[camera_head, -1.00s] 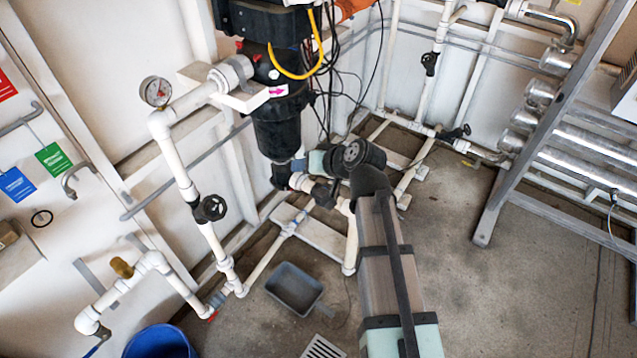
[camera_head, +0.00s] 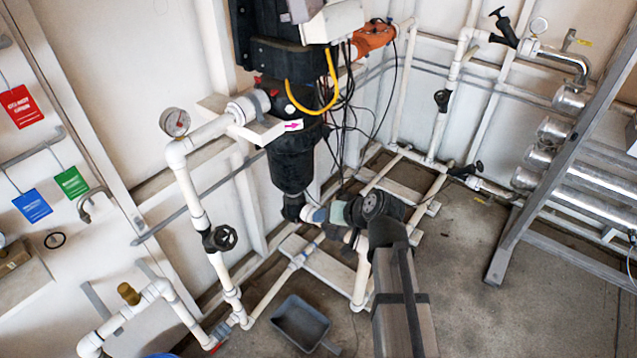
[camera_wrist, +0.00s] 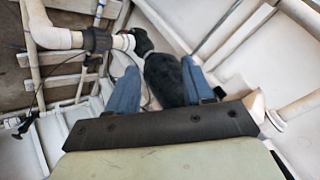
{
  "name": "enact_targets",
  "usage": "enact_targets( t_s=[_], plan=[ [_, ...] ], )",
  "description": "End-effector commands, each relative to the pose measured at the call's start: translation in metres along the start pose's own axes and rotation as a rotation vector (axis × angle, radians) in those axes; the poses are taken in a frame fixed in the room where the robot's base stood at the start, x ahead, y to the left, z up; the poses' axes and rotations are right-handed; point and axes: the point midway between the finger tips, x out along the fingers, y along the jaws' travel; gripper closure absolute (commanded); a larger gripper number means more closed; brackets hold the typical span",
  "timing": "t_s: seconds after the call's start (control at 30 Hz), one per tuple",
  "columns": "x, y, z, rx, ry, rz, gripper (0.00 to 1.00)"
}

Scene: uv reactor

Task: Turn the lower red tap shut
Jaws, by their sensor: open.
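No red tap shows clearly. I cannot tell whether either is the lower red tap. My gripper (camera_head: 322,214) is beside the foot of the black canister (camera_head: 293,160), partly hidden by my wrist. In the wrist view, my gripper (camera_wrist: 160,72) is open, with its two blue-grey fingers on either side of a black rounded body (camera_wrist: 165,80). I cannot tell whether they touch it.
A black valve handwheel (camera_head: 221,238) is on the left white pipe. A pressure gauge (camera_head: 175,122) stands above it. A grey tray (camera_head: 301,323) lies on the floor. Open floor (camera_head: 470,300) lies right of my arm.

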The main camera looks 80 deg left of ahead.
Motion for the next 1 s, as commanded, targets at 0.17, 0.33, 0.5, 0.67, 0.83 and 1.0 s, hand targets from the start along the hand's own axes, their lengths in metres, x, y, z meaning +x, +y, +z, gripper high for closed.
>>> enact_targets(
  t_s=[0.17, 0.33, 0.5, 0.67, 0.83, 1.0],
  plan=[
    [-0.002, -0.006, -0.004, -0.008, 0.005, -0.004, 0.49],
    [-0.010, -0.022, -0.024, -0.026, 0.028, -0.018, 0.49],
    [-0.017, -0.053, -0.056, 0.010, 0.085, -0.127, 0.49],
    [-0.024, -0.076, -0.083, -0.009, 0.162, -0.218, 0.49],
    [-0.034, -0.097, -0.114, -0.096, 0.272, -0.300, 0.49],
    [-0.044, -0.112, -0.143, -0.222, 0.406, -0.347, 0.49]
  ],
)
